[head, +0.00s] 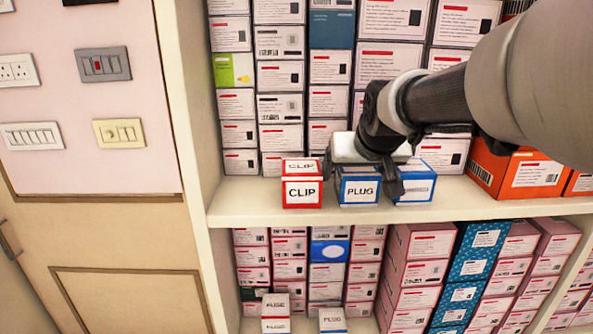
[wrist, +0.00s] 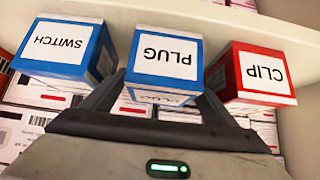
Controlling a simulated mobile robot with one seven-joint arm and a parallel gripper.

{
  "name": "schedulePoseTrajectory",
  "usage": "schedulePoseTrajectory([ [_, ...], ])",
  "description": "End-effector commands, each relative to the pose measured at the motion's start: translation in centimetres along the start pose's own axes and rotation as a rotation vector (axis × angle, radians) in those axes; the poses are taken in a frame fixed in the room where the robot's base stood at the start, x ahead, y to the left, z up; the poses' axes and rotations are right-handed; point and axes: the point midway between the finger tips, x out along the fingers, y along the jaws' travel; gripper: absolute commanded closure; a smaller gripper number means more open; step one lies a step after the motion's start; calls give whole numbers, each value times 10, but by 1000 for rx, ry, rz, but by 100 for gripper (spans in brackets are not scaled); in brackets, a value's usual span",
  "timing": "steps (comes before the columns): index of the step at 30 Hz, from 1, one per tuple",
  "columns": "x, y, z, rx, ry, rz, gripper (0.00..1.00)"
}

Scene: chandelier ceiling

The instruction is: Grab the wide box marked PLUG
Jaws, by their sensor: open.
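The blue box marked PLUG (head: 358,187) stands on the upper shelf, between the red CLIP box (head: 302,190) and another blue box (head: 415,183). In the wrist view, the PLUG box (wrist: 164,55) is upside down in the middle, with the blue SWITCH box (wrist: 65,50) on the left and the CLIP box (wrist: 262,72) on the right. My gripper (head: 361,175) is open over the PLUG box. In the wrist view, the fingers of my gripper (wrist: 163,90) reach toward the gaps on either side of it. I cannot tell whether they touch it.
Stacked cartons (head: 281,75) fill the shelf behind. An orange carton (head: 520,172) stands to the right. The lower shelf holds pink cartons (head: 417,262) and two small white-faced boxes, one (head: 331,321) with a blurred label. A side panel (head: 190,100) stands left. The shelf front left of CLIP is free.

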Motion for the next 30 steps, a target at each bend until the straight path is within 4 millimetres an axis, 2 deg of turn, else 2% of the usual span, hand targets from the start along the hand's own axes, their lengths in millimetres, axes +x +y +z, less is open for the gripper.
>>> schedulePoseTrajectory([
  [4, 13, 0, 0, 0, -1, 0, 20],
  [11, 14, 0, 0, 0, 1, 0, 20],
  [19, 14, 0, 0, 0, 1, 0, 65],
  [30, 10, 0, -2, 0, 5, 0, 66],
])
